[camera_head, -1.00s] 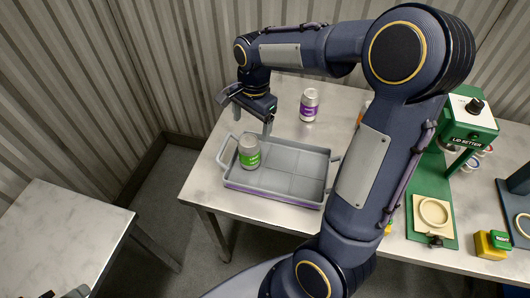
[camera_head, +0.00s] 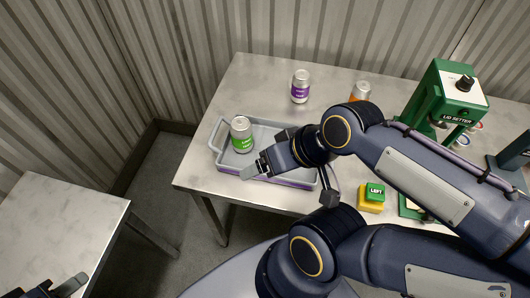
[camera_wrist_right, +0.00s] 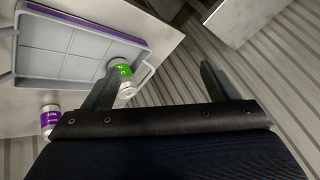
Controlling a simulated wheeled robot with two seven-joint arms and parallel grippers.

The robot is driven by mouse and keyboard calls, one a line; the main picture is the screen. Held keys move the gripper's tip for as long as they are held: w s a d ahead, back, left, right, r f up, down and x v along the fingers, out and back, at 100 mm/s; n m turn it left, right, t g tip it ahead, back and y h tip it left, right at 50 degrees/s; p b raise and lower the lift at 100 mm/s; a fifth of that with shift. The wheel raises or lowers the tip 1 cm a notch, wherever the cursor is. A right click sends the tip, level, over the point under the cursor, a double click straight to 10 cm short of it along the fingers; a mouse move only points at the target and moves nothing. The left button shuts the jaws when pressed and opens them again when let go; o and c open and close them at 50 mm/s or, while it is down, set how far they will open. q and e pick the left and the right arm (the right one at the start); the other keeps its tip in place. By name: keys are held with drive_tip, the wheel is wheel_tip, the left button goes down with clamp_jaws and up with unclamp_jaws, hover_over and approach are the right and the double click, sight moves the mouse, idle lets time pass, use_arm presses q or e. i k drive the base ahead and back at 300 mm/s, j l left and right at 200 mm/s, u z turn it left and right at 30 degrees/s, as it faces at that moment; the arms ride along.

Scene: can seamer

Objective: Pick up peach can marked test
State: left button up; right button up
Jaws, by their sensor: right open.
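Three cans are in the head view; their labels are too small to read surely. A can with an orange label (camera_head: 360,92) stands on the table, its lower part hidden behind my right arm. A green-labelled can (camera_head: 241,134) stands upright in the grey tray (camera_head: 265,124); a purple-labelled can (camera_head: 300,86) stands behind the tray. My right gripper (camera_head: 256,168) is over the tray, near the green can. In the wrist view it (camera_wrist_right: 158,70) is open and empty, with the green can (camera_wrist_right: 124,76) by its left finger. My left gripper (camera_head: 66,288) shows at the bottom left edge.
A green lid setter (camera_head: 452,95) stands to the right, with a yellow block with a green LEFT top (camera_head: 371,197) in front. A second table (camera_head: 60,220) is at lower left, with open floor between. The purple can also shows in the wrist view (camera_wrist_right: 49,120).

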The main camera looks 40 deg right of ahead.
sight(362, 91)
drive_tip(key=z, duration=2.1)
drive_tip(key=i+l+u, duration=0.1)
drive_tip(key=l+u, duration=0.15)
drive_tip(key=u, duration=0.25)
drive_tip(key=l+u, duration=0.3)
drive_tip(key=u, duration=0.2)
drive_tip(key=l+u, duration=0.3)
drive_tip(key=u, duration=0.15)
